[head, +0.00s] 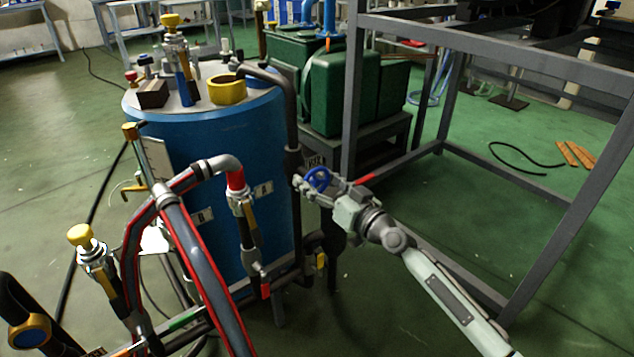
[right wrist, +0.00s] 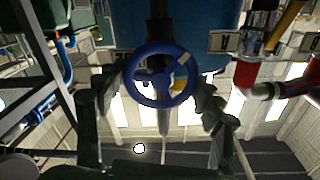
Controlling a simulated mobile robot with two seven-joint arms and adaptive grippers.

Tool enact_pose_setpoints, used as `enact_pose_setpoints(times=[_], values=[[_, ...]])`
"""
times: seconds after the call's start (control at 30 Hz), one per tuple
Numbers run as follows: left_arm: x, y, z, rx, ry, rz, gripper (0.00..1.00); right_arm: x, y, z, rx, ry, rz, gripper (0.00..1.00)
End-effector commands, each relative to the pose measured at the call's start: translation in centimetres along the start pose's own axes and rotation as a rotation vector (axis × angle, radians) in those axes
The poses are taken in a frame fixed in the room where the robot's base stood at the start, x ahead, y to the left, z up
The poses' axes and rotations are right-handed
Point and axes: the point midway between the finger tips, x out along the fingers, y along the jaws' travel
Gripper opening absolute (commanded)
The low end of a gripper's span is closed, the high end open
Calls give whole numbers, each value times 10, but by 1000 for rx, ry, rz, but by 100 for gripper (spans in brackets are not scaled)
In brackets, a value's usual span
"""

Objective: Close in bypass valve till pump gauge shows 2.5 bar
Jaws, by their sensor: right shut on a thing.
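The blue handwheel (head: 318,179) of a valve sits on the dark vertical pipe beside the blue tank. In the right wrist view the wheel (right wrist: 160,73) faces the camera, with one pale mark on its upper right rim. My right gripper (head: 324,186) reaches in from the lower right and is shut on the handwheel. Its two dark fingers (right wrist: 160,84) stand to the left and right of the wheel. I cannot make out a readable pump gauge in either view. My left gripper is not in view.
The blue tank (head: 215,135) stands behind the pipes. Hoses with red stripes (head: 205,265) arch in front of it. Green machines (head: 340,90) stand behind the valve. A grey metal frame (head: 480,65) rises to the right of my arm. Green floor (head: 400,320) is open in front.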

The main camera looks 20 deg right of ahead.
Motion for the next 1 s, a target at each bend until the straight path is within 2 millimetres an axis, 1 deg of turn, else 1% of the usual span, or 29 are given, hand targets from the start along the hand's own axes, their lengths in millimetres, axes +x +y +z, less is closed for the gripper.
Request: enact_pose_setpoints(times=[0.37,0.6,0.8,1.0], values=[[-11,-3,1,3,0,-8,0,0,2,1,352,-1,0,38],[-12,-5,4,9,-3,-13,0,0,3,1,543,0,0,38],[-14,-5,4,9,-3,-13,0,0,3,1,653,1,1,38],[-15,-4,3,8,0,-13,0,0,4,1,715,1,1,38]])
